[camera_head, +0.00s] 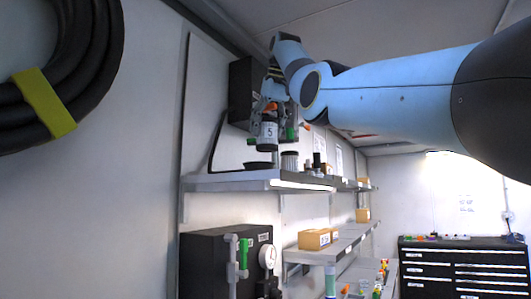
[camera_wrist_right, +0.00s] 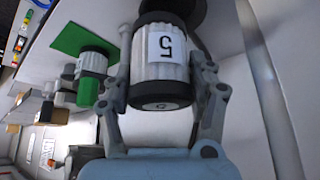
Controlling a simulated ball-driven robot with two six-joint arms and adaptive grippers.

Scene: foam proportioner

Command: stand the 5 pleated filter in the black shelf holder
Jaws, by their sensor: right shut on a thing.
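The pleated filter (camera_head: 269,131) is light grey with dark end caps and a white label reading 5. My right gripper (camera_head: 271,106) is shut on it and holds it roughly upright above the upper shelf. In the right wrist view the filter (camera_wrist_right: 163,70) sits between both fingers, with a 5 also on its near cap. A shallow black round holder (camera_head: 258,165) rests on the upper shelf, below the filter with a gap between them. In the right wrist view a black round shape (camera_wrist_right: 190,10), probably the holder, is partly hidden behind the filter. My left gripper is not in view.
Another pleated filter (camera_head: 290,160) stands on the upper shelf (camera_head: 228,183) right of the holder. Small dark items (camera_head: 317,163) stand farther along. A black box (camera_head: 241,92) is on the wall behind the gripper. Yellow-brown boxes (camera_head: 315,239) sit on the lower shelf.

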